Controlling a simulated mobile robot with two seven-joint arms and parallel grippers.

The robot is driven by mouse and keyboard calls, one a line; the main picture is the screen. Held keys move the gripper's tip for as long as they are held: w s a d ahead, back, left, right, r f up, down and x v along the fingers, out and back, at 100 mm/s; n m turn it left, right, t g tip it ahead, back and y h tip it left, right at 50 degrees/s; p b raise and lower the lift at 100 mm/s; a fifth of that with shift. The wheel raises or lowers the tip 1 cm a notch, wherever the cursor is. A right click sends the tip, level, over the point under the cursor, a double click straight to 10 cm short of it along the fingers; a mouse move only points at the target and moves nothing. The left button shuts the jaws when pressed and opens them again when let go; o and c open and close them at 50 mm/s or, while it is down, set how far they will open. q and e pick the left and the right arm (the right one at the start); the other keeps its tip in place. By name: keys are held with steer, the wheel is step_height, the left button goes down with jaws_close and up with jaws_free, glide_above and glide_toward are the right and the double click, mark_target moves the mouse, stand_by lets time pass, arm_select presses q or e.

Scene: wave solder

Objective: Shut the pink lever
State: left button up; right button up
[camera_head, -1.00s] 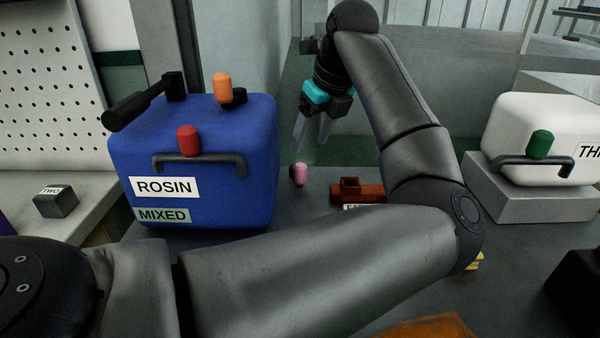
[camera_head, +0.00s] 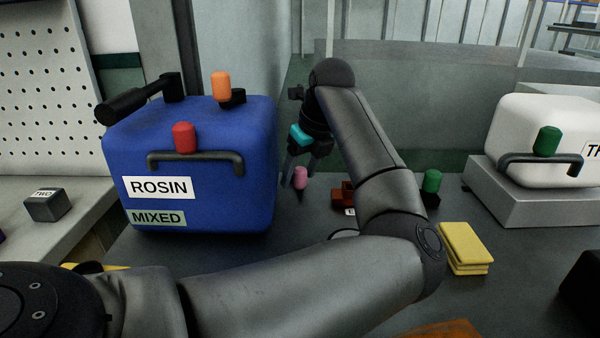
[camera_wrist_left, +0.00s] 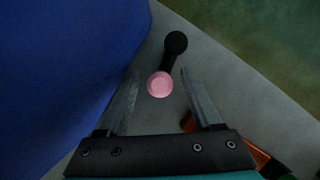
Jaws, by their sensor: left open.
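The pink lever has a pink knob (camera_head: 300,177) just right of the blue ROSIN box in the head view. In the left wrist view the pink knob (camera_wrist_left: 160,84) sits at the end of a short black arm that runs to a round black pivot (camera_wrist_left: 176,42). My left gripper (camera_head: 298,178) is open and points down at the knob. In the left wrist view its two fingers (camera_wrist_left: 158,88) stand on either side of the knob with gaps on both sides; I cannot tell whether they are low enough to surround it. My right gripper is not in view.
The blue ROSIN box (camera_head: 190,205) stands close left of the lever, with red and orange knobs. A brown-red part (camera_head: 343,194) lies just right. A green-knobbed lever (camera_head: 431,182), yellow blocks (camera_head: 465,246) and a white box (camera_head: 520,125) are farther right.

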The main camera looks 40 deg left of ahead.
arm_select(q)
jaws_close()
stand_by(0.4)
steer(key=shift+s+a+m, duration=0.15)
steer(key=shift+m, duration=0.35)
steer(key=shift+s+a+m+t, duration=0.1)
steer(key=shift+m+t, duration=0.2)
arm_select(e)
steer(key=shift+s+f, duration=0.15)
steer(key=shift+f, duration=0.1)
